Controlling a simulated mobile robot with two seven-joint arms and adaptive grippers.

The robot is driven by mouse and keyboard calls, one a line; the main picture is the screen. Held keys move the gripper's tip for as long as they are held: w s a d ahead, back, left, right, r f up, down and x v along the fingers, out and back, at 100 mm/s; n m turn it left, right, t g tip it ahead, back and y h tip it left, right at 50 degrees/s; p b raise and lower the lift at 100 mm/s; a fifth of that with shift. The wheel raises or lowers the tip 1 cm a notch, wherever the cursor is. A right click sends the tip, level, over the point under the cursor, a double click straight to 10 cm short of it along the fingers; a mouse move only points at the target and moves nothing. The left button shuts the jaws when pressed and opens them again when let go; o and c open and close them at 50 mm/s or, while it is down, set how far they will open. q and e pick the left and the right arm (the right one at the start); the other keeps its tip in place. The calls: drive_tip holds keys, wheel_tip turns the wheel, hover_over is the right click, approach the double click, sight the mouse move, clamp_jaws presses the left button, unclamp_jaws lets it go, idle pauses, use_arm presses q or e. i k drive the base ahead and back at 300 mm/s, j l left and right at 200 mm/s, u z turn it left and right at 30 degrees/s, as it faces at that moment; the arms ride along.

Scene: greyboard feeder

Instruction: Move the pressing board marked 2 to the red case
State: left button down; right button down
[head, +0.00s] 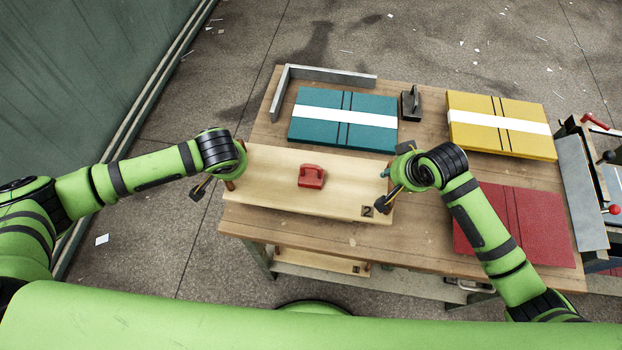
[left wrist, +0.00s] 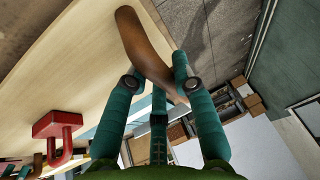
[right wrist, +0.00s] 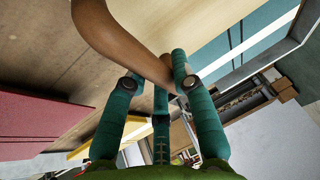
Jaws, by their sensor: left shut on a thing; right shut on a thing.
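The pressing board marked 2 (head: 270,190) is a long pale wooden board near the table's front left, with its dark number mark at its lower right corner. It also shows in the left wrist view (left wrist: 70,75). My left gripper (head: 235,176) is shut on the brown curved handle (left wrist: 140,45) at its left end. My right gripper (head: 386,174) is shut on the brown handle (right wrist: 115,40) at its right end. I cannot tell whether the board touches the table. The red case (head: 520,228) lies flat at the table's front right, partly behind my right arm.
A red handled block (head: 311,177) sits on the board. A teal case (head: 340,106) and a yellow case (head: 500,112) lie behind, with a dark handled block (head: 411,103) between them. A metal angle bar (head: 330,76) edges the back left. Another board (head: 310,260) lies below.

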sight(512, 220)
drive_tip(key=k+l, duration=0.1)
drive_tip(key=l, duration=1.15)
drive_tip(key=k+l, duration=0.1)
drive_tip(key=l, duration=1.2)
